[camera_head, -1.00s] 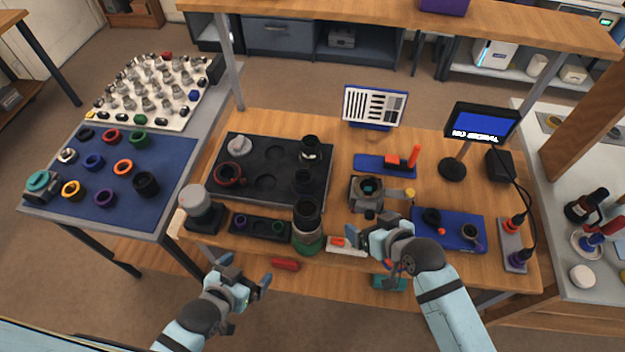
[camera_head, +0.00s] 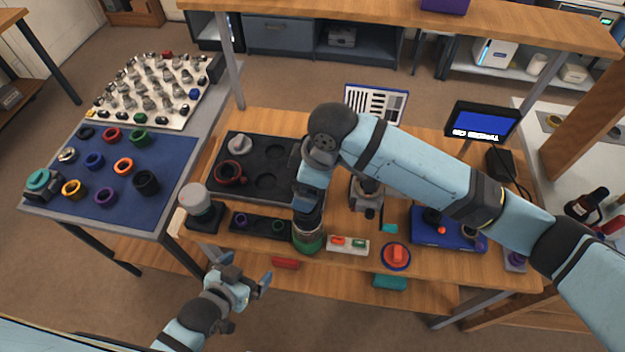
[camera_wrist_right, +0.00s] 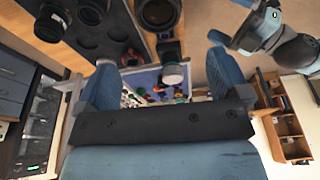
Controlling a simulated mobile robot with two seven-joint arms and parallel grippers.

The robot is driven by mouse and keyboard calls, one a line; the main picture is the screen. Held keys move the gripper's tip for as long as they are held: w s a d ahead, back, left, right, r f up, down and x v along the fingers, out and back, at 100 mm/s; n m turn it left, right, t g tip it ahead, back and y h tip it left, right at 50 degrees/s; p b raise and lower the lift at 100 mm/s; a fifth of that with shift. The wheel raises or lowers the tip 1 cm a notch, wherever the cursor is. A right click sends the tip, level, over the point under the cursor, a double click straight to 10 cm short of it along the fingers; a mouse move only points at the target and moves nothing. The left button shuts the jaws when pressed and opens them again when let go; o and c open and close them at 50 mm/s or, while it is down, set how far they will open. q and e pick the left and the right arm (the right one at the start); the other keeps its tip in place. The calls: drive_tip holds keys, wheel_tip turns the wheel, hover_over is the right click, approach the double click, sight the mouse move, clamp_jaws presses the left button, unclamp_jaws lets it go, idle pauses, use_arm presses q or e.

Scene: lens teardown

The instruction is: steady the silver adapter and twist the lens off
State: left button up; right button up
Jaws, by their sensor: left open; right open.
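The dark lens (camera_head: 306,218) stands upright near the front edge of the wooden bench. Below it are the pale silver adapter (camera_head: 307,231) and a green base (camera_head: 308,244). My right gripper (camera_head: 308,200) is open just above the lens in the head view, and partly hides its top. In the right wrist view, a dark round lens end (camera_wrist_right: 159,12) shows at the top edge, beyond the open fingers; contact cannot be told. My left gripper (camera_head: 246,274) is open and empty in front of the bench, apart from the adapter.
A grey-capped device (camera_head: 195,203) and a dark tray (camera_head: 258,225) stand left of the lens. A white block (camera_head: 347,245) with orange and green parts and a red-topped round device (camera_head: 396,257) are to its right. A black foam tray (camera_head: 226,160) lies behind.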

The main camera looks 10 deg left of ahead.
sight(307, 215)
drive_tip(key=shift+s+d+n+h, duration=0.1)
drive_tip(key=shift+d+n+h, duration=0.2)
drive_tip(key=shift+h, duration=0.2)
drive_tip(key=shift+f, duration=0.15)
drive_tip(key=f, duration=0.3)
drive_tip(key=a+f, duration=0.1)
drive_tip(key=f, duration=0.7)
drive_tip(key=shift+s+a+f, duration=0.1)
drive_tip(key=shift+a+f, duration=0.05)
drive_tip(key=shift+f, duration=0.1)
